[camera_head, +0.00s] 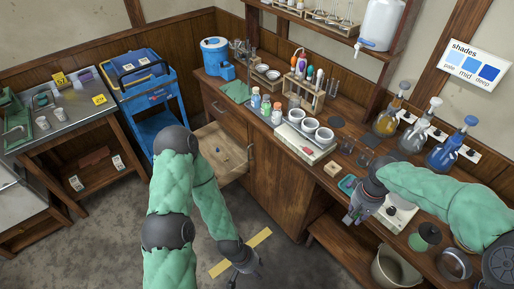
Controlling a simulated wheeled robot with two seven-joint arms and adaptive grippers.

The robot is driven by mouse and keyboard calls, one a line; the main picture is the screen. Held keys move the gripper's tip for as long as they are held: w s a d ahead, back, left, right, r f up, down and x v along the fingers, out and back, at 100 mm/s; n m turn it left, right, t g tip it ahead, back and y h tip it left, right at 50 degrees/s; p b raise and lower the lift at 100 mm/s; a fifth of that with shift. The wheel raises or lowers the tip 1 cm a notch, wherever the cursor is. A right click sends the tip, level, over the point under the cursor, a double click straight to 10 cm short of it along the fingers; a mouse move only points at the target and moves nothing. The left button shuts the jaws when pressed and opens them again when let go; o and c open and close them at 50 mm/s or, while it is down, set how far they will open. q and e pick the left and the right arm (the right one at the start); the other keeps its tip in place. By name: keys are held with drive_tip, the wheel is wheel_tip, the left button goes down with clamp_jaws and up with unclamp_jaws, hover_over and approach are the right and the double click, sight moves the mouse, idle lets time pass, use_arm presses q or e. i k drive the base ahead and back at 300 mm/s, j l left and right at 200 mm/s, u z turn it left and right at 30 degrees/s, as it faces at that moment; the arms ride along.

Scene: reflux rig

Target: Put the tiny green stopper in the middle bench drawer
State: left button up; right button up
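A bench drawer (213,137) stands pulled out below a shut drawer (226,118). A tiny dark-blue item lies in the open drawer, with a few other specks too small to name. I cannot make out a tiny green stopper anywhere. My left gripper (246,279) hangs low over the floor, in front of and below the open drawer. Its fingers look spread, with nothing visible between them. My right gripper (353,217) is over the front right of the bench, beside a white device (398,217). Its fingertips are too small to read.
The bench holds a white tray with cups (304,139), a wooden rack (305,92), small bottles and several flasks (443,147). A blue cart (150,95) and a steel-topped table (75,115) stand left. A bin (392,267) is below right. A yellow strip (258,238) marks the floor.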

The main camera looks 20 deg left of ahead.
sight(218, 160)
drive_tip(key=i+j+u, duration=0.3)
drive_tip(key=i+j, duration=0.25)
drive_tip(key=j, duration=0.2)
drive_tip(key=i+j+u, duration=0.25)
drive_tip(key=i+j, duration=0.4)
